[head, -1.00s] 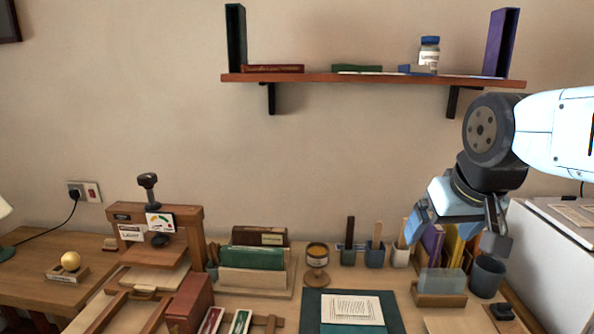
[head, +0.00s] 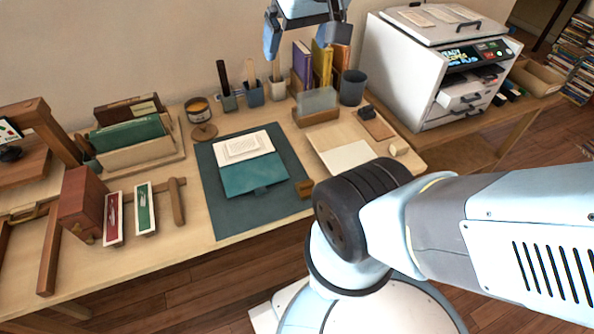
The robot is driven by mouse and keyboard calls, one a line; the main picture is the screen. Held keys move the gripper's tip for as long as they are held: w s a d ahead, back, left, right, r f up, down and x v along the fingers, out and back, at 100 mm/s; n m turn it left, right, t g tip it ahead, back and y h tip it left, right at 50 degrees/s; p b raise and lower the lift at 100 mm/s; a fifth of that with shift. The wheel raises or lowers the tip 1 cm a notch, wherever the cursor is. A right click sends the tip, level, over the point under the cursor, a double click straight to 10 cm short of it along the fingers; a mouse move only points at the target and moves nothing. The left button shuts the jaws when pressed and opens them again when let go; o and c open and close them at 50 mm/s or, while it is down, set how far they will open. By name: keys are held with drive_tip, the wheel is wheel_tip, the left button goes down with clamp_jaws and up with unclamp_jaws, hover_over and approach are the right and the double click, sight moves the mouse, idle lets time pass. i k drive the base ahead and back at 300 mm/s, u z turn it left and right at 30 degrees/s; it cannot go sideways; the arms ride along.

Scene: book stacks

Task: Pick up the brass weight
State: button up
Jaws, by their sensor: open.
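A small golden-brown block (head: 304,188) sits at the lower right edge of the dark teal desk mat (head: 222,205); it may be the brass weight, but it is too small to be sure. My gripper (head: 303,42) is at the top of the head view, above the back of the desk near the upright books. Its fingers are apart with nothing between them. It is well away from the block, farther back. My own arm covers part of the desk's front right.
A teal folder (head: 254,175) with papers lies on the mat. Pen cups, books (head: 302,65) and a grey cup (head: 352,88) line the back. A white printer (head: 430,70) is beyond. A red box (head: 82,204) stands left.

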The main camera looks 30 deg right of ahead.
sight(304, 188)
drive_tip(key=u, duration=0.7)
drive_tip(key=i, duration=0.15)
drive_tip(key=z, duration=2.8)
drive_tip(key=k, duration=1.75)
drive_tip(key=u, duration=0.2)
